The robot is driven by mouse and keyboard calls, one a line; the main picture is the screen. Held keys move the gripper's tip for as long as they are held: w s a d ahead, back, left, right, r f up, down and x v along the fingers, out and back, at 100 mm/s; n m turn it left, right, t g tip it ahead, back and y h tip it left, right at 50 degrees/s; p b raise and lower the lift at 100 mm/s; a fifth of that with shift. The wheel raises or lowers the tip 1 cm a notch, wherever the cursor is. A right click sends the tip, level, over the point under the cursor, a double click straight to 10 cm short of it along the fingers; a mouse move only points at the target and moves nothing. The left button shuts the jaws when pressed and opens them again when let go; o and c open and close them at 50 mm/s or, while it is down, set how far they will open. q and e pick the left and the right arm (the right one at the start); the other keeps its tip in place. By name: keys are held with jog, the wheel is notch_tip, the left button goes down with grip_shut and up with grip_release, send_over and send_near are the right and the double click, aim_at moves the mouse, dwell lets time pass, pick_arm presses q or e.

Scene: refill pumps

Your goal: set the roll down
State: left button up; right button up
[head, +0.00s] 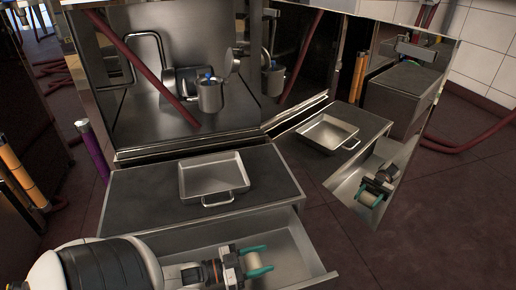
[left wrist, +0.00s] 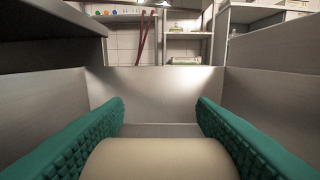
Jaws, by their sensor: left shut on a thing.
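The roll (head: 253,261) is a small cream cylinder held between the teal fingers of my left gripper (head: 262,259). The left gripper reaches into the open metal drawer (head: 290,243) below the dark counter. In the left wrist view the roll (left wrist: 160,161) lies crosswise between the two finger pads (left wrist: 160,125), at the bottom of the picture. The drawer's metal walls (left wrist: 165,82) rise ahead and on both sides. The roll is low inside the drawer; I cannot tell whether it touches the floor. My right gripper is not in view.
A shallow metal tray (head: 214,176) with a handle sits on the dark counter (head: 270,182) above the drawer. A polished panel at right appears to mirror the tray, drawer and gripper. A metal jug (head: 209,95) shows at the back. The drawer floor beyond the fingers is clear.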

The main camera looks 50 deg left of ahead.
aim_at(259, 266)
pick_arm(q)
notch_tip(259, 266, down, 4)
jog(key=b, duration=0.2)
jog(key=shift+r+b, duration=0.15)
jog(key=shift+b, duration=0.25)
jog(key=shift+r, duration=0.1)
jog(key=o, duration=1)
